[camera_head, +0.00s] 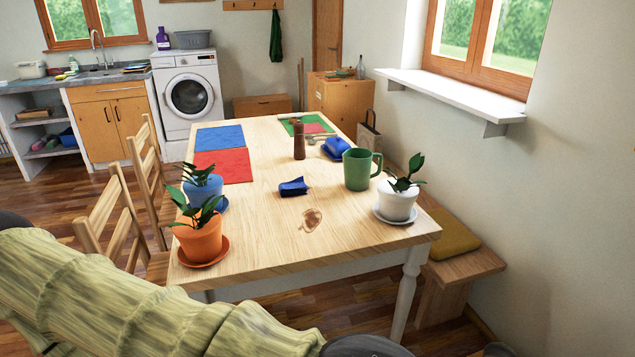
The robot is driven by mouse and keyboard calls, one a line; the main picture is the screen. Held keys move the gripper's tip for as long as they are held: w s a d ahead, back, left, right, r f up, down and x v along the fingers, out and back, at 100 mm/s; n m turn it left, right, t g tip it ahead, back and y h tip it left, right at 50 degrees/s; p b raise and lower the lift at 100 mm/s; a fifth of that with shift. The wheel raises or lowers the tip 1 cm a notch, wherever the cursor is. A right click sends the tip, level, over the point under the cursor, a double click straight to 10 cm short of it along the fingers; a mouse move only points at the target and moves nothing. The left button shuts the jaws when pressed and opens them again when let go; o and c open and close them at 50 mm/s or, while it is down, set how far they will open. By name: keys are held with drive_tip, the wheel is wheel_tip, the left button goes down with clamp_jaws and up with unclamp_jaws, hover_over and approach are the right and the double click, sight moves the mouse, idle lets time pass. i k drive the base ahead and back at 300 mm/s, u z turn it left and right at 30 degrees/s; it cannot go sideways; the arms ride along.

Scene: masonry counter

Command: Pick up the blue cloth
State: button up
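A small crumpled blue cloth (293,187) lies on the wooden table (262,235), near the middle of its near half. A brown stain or spill (311,219) is on the tabletop just in front of it, apart from the cloth. My arm, in a ribbed green-yellow cover, crosses the lower left of the head view, in front of the table. My gripper cannot be made out in this view.
Orange (199,238), blue (203,188) and white (397,202) potted plants stand near the table edges. A green mug (357,171), a brown mill (299,141) and a blue lidded dish (336,147) stand beyond the cloth. Chairs line the left, a bench (462,266) the right.

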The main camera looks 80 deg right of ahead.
sight(298, 187)
drive_tip(key=z, duration=1.4)
